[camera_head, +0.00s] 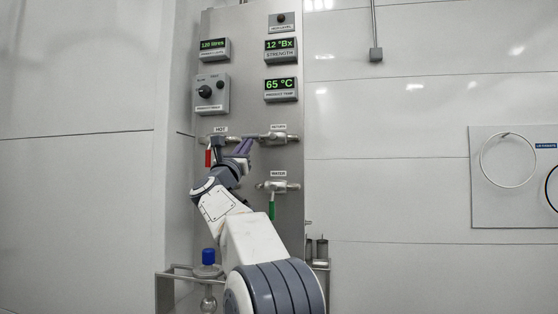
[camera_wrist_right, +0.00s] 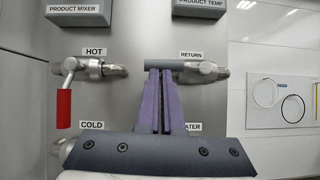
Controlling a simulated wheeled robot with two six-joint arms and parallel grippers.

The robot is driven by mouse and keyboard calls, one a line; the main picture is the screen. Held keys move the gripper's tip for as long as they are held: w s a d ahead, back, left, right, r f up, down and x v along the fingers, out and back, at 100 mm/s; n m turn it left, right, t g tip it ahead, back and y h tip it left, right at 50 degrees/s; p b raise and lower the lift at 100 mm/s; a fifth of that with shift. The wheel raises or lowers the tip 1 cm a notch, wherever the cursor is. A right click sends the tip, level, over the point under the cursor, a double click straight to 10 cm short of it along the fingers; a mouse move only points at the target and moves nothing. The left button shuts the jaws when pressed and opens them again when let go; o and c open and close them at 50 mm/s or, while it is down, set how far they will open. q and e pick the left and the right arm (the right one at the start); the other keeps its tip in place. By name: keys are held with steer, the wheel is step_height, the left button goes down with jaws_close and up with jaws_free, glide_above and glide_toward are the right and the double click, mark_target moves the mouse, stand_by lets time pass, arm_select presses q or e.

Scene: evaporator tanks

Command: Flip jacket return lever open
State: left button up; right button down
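The jacket return valve (camera_head: 278,137), below the RETURN label, sits on the steel panel. In the wrist view its grey lever handle (camera_wrist_right: 162,64) points left, level, from the valve body (camera_wrist_right: 205,72). My right gripper (camera_head: 247,146) is raised to this handle from below. Its purple fingers (camera_wrist_right: 160,74) are nearly together, with only a thin gap and nothing seen between them. The fingertips are at the handle's underside; I cannot tell whether they touch it. My left gripper is in neither view.
Left of it is the HOT valve (camera_wrist_right: 90,68) with a red lever (camera_wrist_right: 64,108) hanging down. Below, the WATER valve (camera_head: 277,187) has a green lever (camera_head: 272,210) hanging down. Display boxes are above.

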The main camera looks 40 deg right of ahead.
steer(key=shift+d+f, duration=0.1)
steer(key=shift+f, duration=0.15)
steer(key=d+f+b+v, duration=0.1)
steer(key=f+b+v, duration=0.1)
steer(key=b+v, duration=0.7)
steer(key=shift+v, duration=1.65)
steer(key=shift+w, duration=0.1)
